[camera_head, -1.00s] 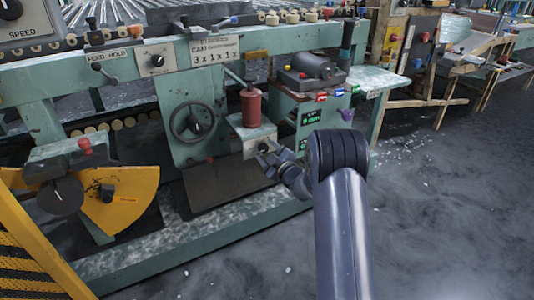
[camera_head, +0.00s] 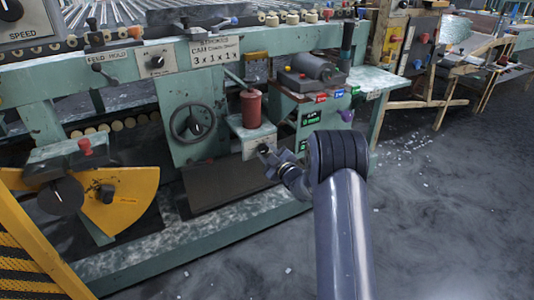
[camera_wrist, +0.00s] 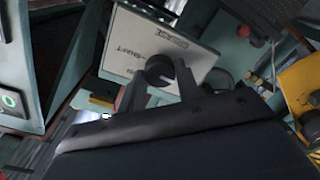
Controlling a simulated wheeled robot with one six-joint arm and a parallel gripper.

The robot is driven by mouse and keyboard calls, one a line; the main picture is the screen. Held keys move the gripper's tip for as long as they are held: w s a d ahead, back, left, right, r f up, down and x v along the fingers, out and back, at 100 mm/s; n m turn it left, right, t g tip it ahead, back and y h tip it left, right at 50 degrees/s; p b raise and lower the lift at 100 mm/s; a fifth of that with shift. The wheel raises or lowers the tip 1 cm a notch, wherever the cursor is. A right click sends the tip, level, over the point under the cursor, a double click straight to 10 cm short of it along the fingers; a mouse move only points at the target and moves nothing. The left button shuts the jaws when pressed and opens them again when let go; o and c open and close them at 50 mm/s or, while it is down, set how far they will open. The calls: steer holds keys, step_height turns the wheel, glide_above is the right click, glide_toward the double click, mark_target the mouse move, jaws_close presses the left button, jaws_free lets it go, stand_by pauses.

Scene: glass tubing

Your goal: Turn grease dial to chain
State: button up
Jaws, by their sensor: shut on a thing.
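The grease dial is a small dark knob (camera_wrist: 160,70) on a pale plate (camera_wrist: 160,42) with dark lettering, in the wrist view. In the head view the plate is the front of a small box (camera_head: 259,143) under a red cylinder (camera_head: 251,108). My gripper (camera_wrist: 158,84) is shut on the knob, one finger on each side. It also shows in the head view (camera_head: 268,155), against the box front. Only part of the lettering reads, something like "SHAFT"; the "chain" mark and the pointer cannot be made out.
A handwheel (camera_head: 193,123) is left of the box. A bench (camera_head: 309,98) with a grey motor, coloured tags and a green display stands to its right. A yellow quadrant (camera_head: 121,198) is at the lower left.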

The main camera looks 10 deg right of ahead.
steer(key=m+p, duration=0.1)
steer(key=m, duration=0.5)
steer(key=m+p, duration=0.1)
steer(key=m, duration=0.5)
steer(key=shift+t, duration=0.3)
steer(key=m+p, duration=0.1)
steer(key=m, duration=0.4)
steer(key=shift+m+h, duration=0.4)
steer(key=m+p, duration=0.1)
steer(key=m, duration=0.5)
steer(key=shift+m, duration=0.3)
steer(key=o, duration=1)
steer(key=shift+s+p, duration=0.1)
steer(key=shift+p, duration=0.2)
steer(key=p+v, duration=0.2)
steer(key=v, duration=0.8)
steer(key=shift+s+f, duration=0.2)
steer(key=shift+s, duration=0.15)
